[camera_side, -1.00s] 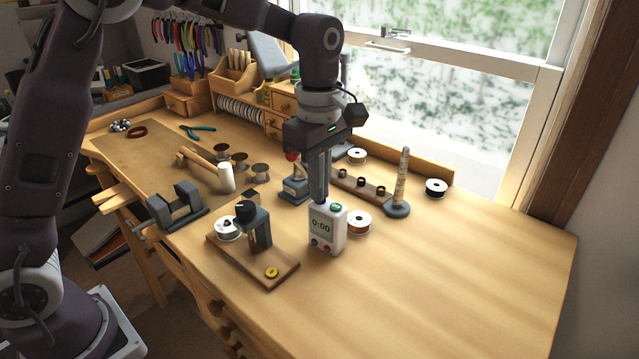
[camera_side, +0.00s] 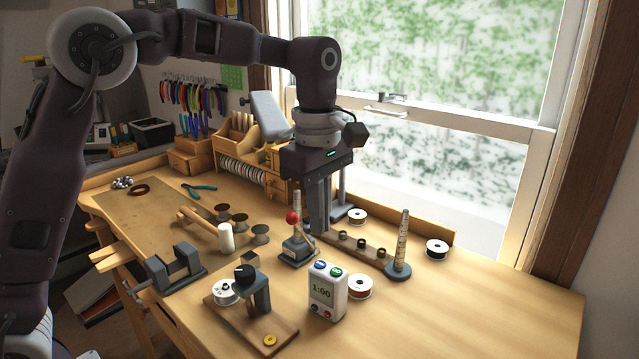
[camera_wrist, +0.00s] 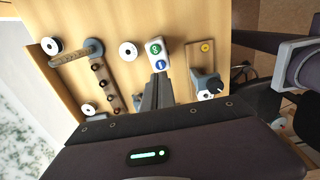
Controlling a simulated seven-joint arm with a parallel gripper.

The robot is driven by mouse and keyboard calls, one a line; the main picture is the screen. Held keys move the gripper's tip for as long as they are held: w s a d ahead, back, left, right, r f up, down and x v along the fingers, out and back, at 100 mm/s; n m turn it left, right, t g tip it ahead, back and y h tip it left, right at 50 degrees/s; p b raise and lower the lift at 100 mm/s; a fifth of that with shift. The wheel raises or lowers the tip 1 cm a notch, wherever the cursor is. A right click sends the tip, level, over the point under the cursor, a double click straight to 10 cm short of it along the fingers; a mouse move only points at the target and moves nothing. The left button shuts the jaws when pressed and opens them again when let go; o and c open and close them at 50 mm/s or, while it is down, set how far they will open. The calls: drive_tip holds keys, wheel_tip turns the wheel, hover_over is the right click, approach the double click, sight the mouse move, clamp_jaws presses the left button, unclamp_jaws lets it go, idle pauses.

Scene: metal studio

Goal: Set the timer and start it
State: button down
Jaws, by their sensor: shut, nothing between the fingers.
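The timer (camera_side: 327,292) is a small white box standing upright on the bench, and its display reads 1:00. A blue button (camera_side: 320,265) and a green button (camera_side: 337,271) are on its top; small buttons are low on its front. In the wrist view the green button (camera_wrist: 155,48) and the blue button (camera_wrist: 160,64) both show. My gripper (camera_side: 319,230) is shut and empty, held above the timer and apart from it. In the wrist view my fingertips (camera_wrist: 159,78) point towards the blue button end.
A red-knobbed stand (camera_side: 298,250) is left of the timer. A spool (camera_side: 358,287) stands close behind the timer. A ring-sizing cone (camera_side: 399,245) is behind right. The bench's right side is clear.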

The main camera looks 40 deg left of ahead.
wheel_tip(320, 180, up, 7)
hover_over(320, 264)
idle(0.5)
drive_tip(key=shift+w+r, duration=0.1)
drive_tip(key=shift+r, duration=0.2)
wheel_tip(320, 264, down, 14)
idle(0.6)
drive_tip(key=shift+f, duration=0.1)
